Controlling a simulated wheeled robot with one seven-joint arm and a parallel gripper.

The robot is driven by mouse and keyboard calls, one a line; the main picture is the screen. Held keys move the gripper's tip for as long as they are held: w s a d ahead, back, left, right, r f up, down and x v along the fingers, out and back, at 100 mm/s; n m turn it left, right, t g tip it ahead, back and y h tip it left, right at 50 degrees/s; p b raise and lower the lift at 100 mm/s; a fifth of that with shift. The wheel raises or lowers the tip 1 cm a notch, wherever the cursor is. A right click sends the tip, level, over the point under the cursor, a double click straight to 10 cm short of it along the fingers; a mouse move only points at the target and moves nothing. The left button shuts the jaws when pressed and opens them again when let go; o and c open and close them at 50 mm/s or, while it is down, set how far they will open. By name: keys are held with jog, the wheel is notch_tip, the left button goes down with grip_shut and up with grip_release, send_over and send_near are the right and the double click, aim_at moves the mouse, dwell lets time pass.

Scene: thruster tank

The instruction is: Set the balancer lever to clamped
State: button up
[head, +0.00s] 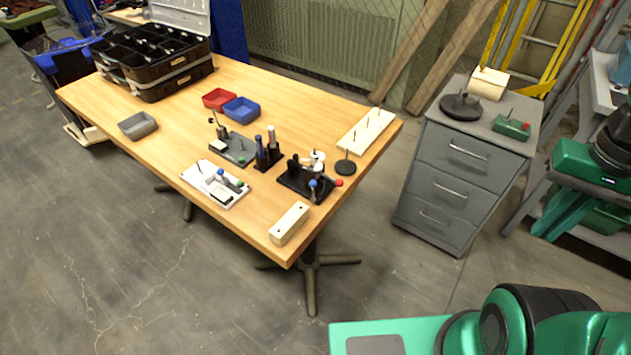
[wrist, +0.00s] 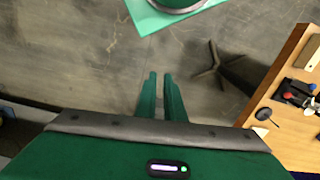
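A black-based fixture (head: 302,186) stands near the right front edge of the wooden table in the head view. It carries a white round part, a blue knob and a red knob. It also shows at the right edge of the wrist view (wrist: 296,95). I cannot tell for certain which part is the balancer lever, nor its setting. My gripper (wrist: 161,76) shows two green fingers with a narrow gap between them and nothing held. It is over bare floor, well apart from the table.
The wooden table (head: 160,185) also holds a white plate fixture (head: 205,181), a grey fixture (head: 235,150), a pale block (head: 289,223), red and blue bins, and a black case. A grey drawer cabinet (head: 462,165) stands right of it. The floor in front is clear.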

jog(key=w+a+n, duration=0.1)
jog(key=w, duration=0.2)
jog(key=w+a+n, duration=0.1)
jog(key=w+a, duration=0.1)
jog(key=w, duration=0.1)
jog(key=w+a+t, duration=0.1)
jog(key=w+a, duration=0.1)
jog(key=w, duration=0.1)
jog(key=shift+w+f+n, duration=0.1)
jog(key=shift+w+n, duration=0.25)
jog(key=shift+n, duration=0.05)
grip_shut()
jog(key=n+y, duration=0.5)
jog(key=n, duration=0.1)
send_near(313, 191)
jog(key=d+f+v, duration=0.1)
jog(key=v, duration=0.5)
jog(key=shift+w, duration=0.25)
jog(key=x, duration=1)
